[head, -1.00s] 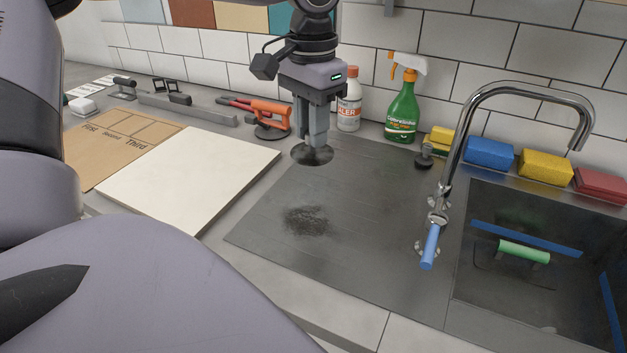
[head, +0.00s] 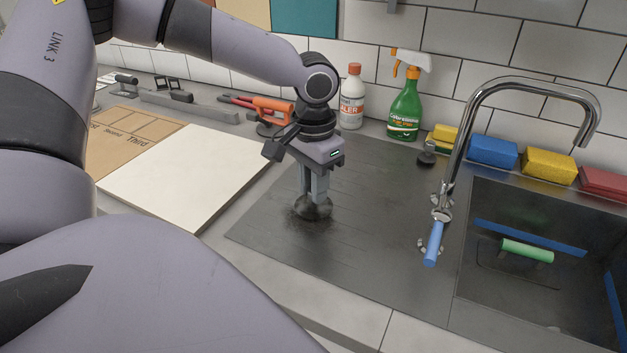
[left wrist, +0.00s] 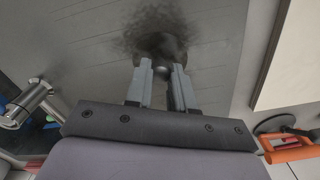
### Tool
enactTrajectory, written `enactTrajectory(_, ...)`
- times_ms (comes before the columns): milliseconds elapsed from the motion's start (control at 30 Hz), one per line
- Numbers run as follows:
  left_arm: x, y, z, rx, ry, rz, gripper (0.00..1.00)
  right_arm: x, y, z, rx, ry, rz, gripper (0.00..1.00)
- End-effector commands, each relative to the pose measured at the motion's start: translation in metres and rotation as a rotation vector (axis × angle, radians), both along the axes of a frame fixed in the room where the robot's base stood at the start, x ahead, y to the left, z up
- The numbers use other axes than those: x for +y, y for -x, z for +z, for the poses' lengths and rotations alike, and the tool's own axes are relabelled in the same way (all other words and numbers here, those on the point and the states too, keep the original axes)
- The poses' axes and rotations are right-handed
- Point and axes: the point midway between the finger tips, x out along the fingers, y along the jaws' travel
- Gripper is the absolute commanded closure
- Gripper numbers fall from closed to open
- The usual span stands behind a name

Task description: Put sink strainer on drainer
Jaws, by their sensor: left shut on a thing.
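My left gripper (head: 316,194) is shut on a dark round piece with a metallic knob (head: 313,208), which looks like the sink strainer. The piece also shows between the fingertips in the left wrist view (left wrist: 161,68). It is low over, or on, the grey drainer (head: 380,230), at the dark speckled patch; I cannot tell if it touches. The patch (left wrist: 150,30) spreads around the piece in the left wrist view. My right gripper is not in view.
A chrome tap (head: 452,150) with a blue handle and the sink (head: 500,215) are at the right. A green spray bottle (head: 404,110), a white bottle (head: 352,98) and a dark knobbed stopper (head: 427,154) stand behind. A white board (head: 185,175) lies left.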

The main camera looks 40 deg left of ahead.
Motion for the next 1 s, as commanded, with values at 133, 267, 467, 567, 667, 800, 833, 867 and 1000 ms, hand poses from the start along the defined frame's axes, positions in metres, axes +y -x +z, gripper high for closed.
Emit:
enactTrajectory(133,0.0,0.0,-0.003,0.0,0.0,0.0,1.0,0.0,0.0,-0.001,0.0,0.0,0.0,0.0)
enactTrajectory(267,0.0,0.0,-0.003,0.0,0.0,0.0,0.52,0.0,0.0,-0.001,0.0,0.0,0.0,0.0)
enactTrajectory(467,0.0,0.0,-0.003,0.0,0.0,0.0,0.52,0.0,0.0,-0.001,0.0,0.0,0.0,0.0)
enactTrajectory(567,0.0,0.0,-0.002,0.0,0.0,0.0,0.52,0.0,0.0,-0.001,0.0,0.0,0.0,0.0)
enactTrajectory(667,0.0,-0.001,0.005,-0.002,-0.001,0.0,0.52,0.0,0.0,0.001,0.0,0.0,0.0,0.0)
enactTrajectory(800,0.0,-0.001,0.028,-0.007,0.001,-0.001,0.52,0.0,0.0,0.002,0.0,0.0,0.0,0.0)
enactTrajectory(833,0.0,-0.001,0.034,-0.006,0.0,-0.001,0.52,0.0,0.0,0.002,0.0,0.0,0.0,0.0)
enactTrajectory(867,0.0,-0.002,0.041,-0.008,0.0,-0.001,0.52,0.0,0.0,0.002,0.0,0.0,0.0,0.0)
enactTrajectory(1000,0.0,-0.001,0.073,-0.006,0.0,0.001,0.52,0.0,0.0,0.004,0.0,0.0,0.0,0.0)
